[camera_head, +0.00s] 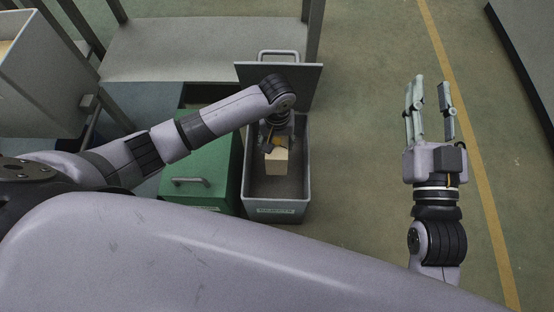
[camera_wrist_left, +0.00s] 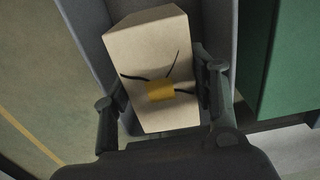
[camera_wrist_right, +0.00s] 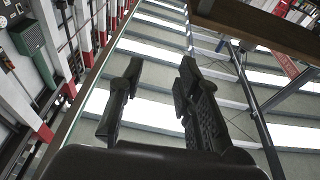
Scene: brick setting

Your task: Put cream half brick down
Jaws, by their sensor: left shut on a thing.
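The cream half brick (camera_head: 277,161) is held by my left gripper (camera_head: 276,143) over the inside of a grey bin (camera_head: 305,180) with its lid (camera_head: 300,82) raised. In the left wrist view the brick (camera_wrist_left: 150,55) sits between the two fingers of the left gripper (camera_wrist_left: 165,100), with a yellow patch and dark curved marks on its face. The bin wall shows around it. Whether the brick touches the bin floor cannot be told. My right gripper (camera_head: 430,95) is open and empty above the floor at the right; its spread fingers also show in the right wrist view (camera_wrist_right: 155,100).
A green bin (camera_head: 205,160) with a closed lid and handle stands directly left of the grey bin. A grey bench (camera_head: 200,40) is behind them. A light grey open box (camera_head: 40,70) is at the upper left. Floor with a yellow line (camera_head: 465,130) is clear at the right.

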